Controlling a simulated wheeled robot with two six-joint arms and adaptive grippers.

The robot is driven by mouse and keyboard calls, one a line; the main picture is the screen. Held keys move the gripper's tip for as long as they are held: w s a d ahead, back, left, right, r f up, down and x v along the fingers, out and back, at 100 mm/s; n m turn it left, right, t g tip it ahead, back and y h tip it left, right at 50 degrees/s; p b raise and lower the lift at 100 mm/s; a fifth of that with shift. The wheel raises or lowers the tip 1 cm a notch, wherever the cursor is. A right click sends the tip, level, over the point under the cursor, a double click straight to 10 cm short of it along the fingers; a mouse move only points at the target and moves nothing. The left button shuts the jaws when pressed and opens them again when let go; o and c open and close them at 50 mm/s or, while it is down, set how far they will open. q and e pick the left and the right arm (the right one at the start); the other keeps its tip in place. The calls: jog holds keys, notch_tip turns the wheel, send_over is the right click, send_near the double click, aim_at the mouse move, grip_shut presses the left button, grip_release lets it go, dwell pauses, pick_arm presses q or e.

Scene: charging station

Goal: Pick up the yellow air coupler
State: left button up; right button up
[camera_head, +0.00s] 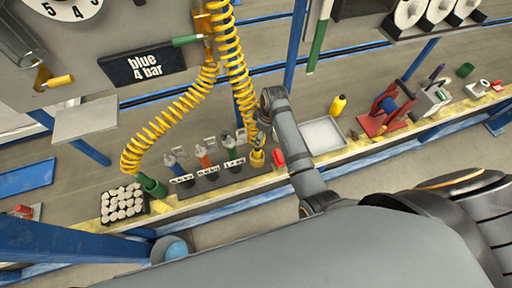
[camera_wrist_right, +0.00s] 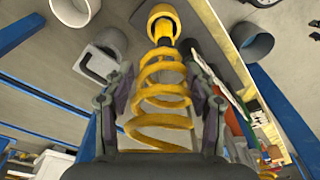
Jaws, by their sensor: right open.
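The yellow air coupler (camera_head: 257,158) is at the lower end of a yellow coiled hose (camera_head: 236,75), just above the bench near the labelled holders. In the right wrist view the coupler (camera_wrist_right: 163,20) is at the top centre, beyond the fingertips. The coiled hose (camera_wrist_right: 160,105) runs down from it between the fingers. My right gripper (camera_wrist_right: 160,95) is open, with one finger on each side of the coils and the coupler not between them. In the head view my right gripper (camera_head: 262,128) is partly hidden by its wrist, close above the coupler. My left gripper is out of view.
A second coiled hose ends at a green coupler (camera_head: 153,187) on the left. Several bottles stand in black holders (camera_head: 208,176). A red object (camera_head: 278,158) and a grey tray (camera_head: 322,135) are right of the yellow coupler. A blue post (camera_head: 297,35) rises behind.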

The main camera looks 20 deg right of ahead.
aim_at(257, 148)
jog(key=f, duration=0.3)
jog(key=shift+s+a+f, duration=0.2)
jog(key=shift+s+a, duration=0.05)
jog(key=shift+a, duration=0.05)
jog(key=shift+w+f, duration=0.2)
jog(key=shift+f, duration=0.3)
jog(key=shift+w+f, duration=0.15)
jog(key=shift+f, duration=0.3)
jog(key=shift+a+f, duration=0.15)
jog(key=shift+f, duration=0.1)
jog(key=f, duration=0.4)
jog(key=shift+w+a+b, duration=0.1)
jog(key=shift+a+b, duration=0.2)
jog(key=shift+a, duration=0.05)
jog(key=shift+f, duration=0.2)
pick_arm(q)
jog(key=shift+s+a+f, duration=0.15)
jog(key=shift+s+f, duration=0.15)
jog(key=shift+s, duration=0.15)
pick_arm(e)
grip_shut()
